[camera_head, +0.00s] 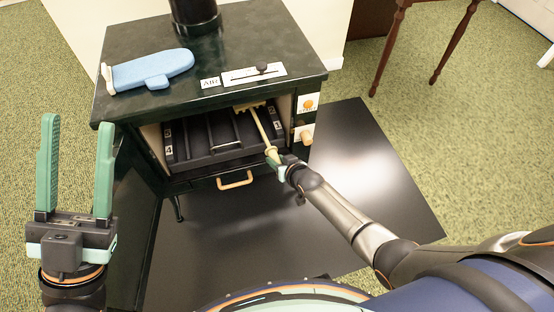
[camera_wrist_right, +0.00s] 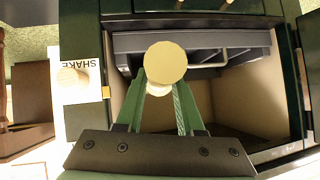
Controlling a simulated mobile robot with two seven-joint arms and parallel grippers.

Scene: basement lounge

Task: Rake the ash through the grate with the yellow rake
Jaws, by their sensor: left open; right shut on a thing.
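The yellow rake (camera_head: 261,125) reaches into the open front of a dark green stove. Its toothed head lies over the right part of the dark grate (camera_head: 192,140). My right gripper (camera_head: 280,164) is shut on the rake's handle just outside the opening. In the right wrist view, the round end of the rake handle (camera_wrist_right: 165,62) shows between my green fingers (camera_wrist_right: 162,98) and hides the rake head. I cannot make out ash. My left gripper (camera_head: 77,150) is open and empty, left of the stove.
A blue mitt (camera_head: 152,70) and a slider plate marked AIR (camera_head: 254,73) are on the stove top. A SHAKE plate with a knob (camera_wrist_right: 72,78) is beside the opening. A drawer handle (camera_head: 235,180) sits below. A black floor plate (camera_head: 375,165) lies in front.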

